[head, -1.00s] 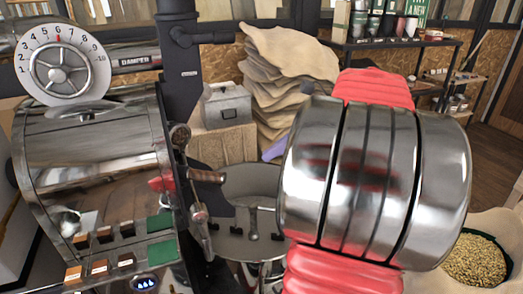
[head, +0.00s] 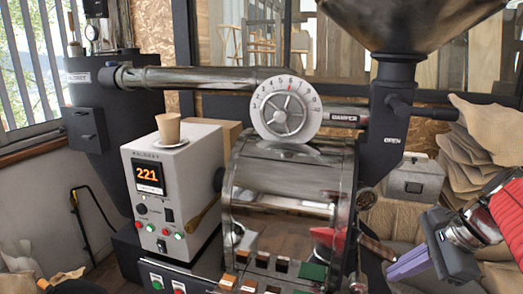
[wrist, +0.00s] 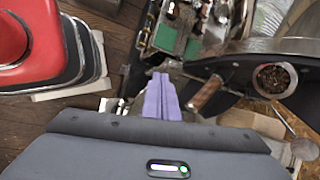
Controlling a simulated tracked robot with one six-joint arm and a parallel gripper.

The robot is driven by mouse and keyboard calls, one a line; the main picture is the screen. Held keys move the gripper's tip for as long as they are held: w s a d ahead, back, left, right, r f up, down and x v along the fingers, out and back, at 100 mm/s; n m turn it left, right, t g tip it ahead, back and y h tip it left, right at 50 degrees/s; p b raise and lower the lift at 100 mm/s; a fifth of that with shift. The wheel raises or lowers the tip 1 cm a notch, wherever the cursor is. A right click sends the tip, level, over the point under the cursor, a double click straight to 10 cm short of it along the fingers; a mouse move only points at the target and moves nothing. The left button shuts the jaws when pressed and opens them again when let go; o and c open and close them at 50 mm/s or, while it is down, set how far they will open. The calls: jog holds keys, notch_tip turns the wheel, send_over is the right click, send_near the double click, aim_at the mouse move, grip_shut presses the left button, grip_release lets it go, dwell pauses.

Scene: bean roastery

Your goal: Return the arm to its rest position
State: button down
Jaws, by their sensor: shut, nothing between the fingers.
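My gripper (head: 412,262) shows at the right edge of the head view, with its two purple fingers pressed together and empty. It is held out to the right of the drum roaster (head: 285,190), near the roaster's front. In the wrist view the shut purple fingers (wrist: 161,98) point away from the dark gripper body, with nothing between them. Part of my red-sleeved arm shows at the right edge of the head view; the rest of the arm is out of frame.
The damper dial (head: 285,108) sits atop the roaster. A white control box (head: 175,195) reading 221 stands left, with a tan cup (head: 168,130) on it. A grey metal box (head: 414,184) and stacked sacks (head: 490,150) are behind my gripper. A wooden-handled lever (wrist: 205,92) is near the fingers.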

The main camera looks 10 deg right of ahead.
jog(key=s+a+f+n+h, duration=0.1)
jog(key=s+a+f+n, duration=0.2)
jog(key=a+n, duration=0.6)
jog(key=s+a+f+n+h, duration=0.2)
jog(key=s+a+f+n, duration=0.1)
jog(key=a+n, duration=0.5)
jog(key=s+n, duration=0.1)
jog(key=n, duration=0.2)
jog(key=shift+s+a+t+h, duration=0.15)
jog(key=shift+a+t+h, duration=0.15)
jog(key=shift+a+t, duration=0.1)
